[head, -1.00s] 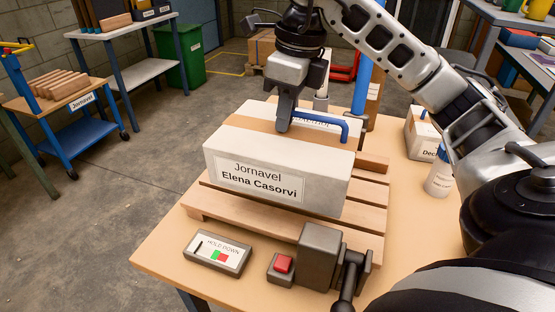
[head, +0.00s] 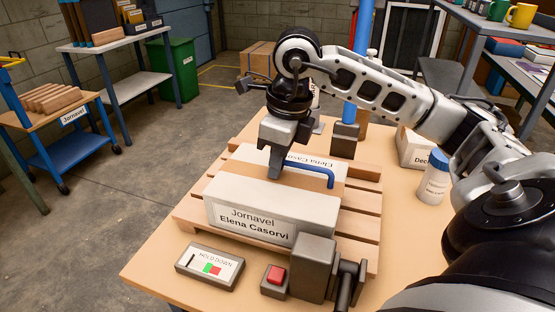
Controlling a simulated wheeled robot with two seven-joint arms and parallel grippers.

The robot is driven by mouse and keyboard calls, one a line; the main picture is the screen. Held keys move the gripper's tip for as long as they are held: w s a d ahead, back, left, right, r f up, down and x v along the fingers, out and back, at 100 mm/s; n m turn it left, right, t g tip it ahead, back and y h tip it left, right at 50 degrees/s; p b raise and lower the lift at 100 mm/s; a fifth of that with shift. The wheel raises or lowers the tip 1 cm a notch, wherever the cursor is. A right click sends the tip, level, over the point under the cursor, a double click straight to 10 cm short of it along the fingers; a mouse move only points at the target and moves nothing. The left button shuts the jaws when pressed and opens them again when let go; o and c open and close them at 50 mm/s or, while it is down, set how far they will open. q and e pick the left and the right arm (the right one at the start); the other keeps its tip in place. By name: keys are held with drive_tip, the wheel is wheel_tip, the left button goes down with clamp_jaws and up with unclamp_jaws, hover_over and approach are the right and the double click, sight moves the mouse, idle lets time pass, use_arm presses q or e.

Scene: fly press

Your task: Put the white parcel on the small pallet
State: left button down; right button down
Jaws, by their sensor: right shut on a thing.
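The white parcel (head: 268,206) has a tan band, a blue handle on top and a label reading "Jornavel Elena Casorvi". It is level over the middle of the wooden slatted pallet (head: 357,227), which lies on the table. The parcel's underside looks to be on or very close to the slats; I cannot tell for sure that it touches. My right gripper (head: 279,168) points down from above and is shut on the parcel's blue handle. The far slats are partly hidden by the parcel and gripper. My left gripper is not in view.
In front of the pallet are a hold-down panel (head: 210,267), a red button box (head: 275,280) and a grey block with a lever (head: 313,266). A blue post (head: 361,70) rises behind. A white bottle (head: 433,182) and a white box (head: 413,150) stand at right.

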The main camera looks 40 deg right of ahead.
drive_tip(key=c, duration=1.9)
unclamp_jaws()
drive_tip(key=shift+f, duration=0.15)
drive_tip(key=o, duration=0.4)
drive_tip(key=shift+r, duration=0.65)
use_arm(q)
drive_tip(key=p, duration=0.1)
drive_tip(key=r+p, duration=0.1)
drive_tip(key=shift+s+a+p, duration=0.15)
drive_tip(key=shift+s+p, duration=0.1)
drive_tip(key=shift+p, duration=0.15)
use_arm(e)
wheel_tip(320, 180, up, 11)
drive_tip(key=s, duration=0.1)
drive_tip(key=shift+s+d, duration=0.3)
drive_tip(key=shift+d, duration=0.1)
